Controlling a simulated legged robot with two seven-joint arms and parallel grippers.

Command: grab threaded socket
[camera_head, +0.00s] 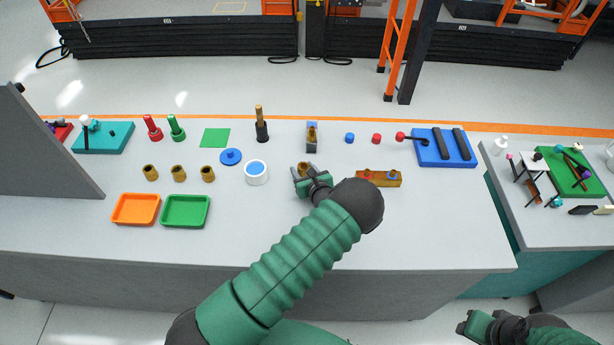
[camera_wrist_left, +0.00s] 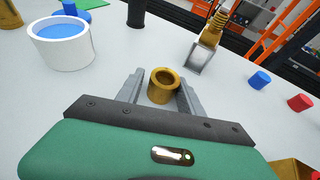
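A brass threaded socket (camera_wrist_left: 163,86), a short hollow cylinder, stands on the table between the two grey fingers of my left gripper (camera_wrist_left: 160,90) in the left wrist view. The fingers are apart on either side of it, with a small gap visible at the left. In the head view, my left gripper (camera_head: 303,175) is low over the table, and the socket (camera_head: 304,166) is partly hidden by it. Several similar brass sockets (camera_head: 179,174) stand in a row at the left. My right gripper (camera_head: 470,325) is at the bottom right, away from the table; its fingers are unclear.
A white cup with blue contents (camera_head: 257,178) stands left of my left gripper. A brass block (camera_head: 379,179) lies to its right. Behind it is a grey holder (camera_head: 312,145) with a brass piece. Orange (camera_head: 136,222) and green (camera_head: 186,225) trays lie at the front left.

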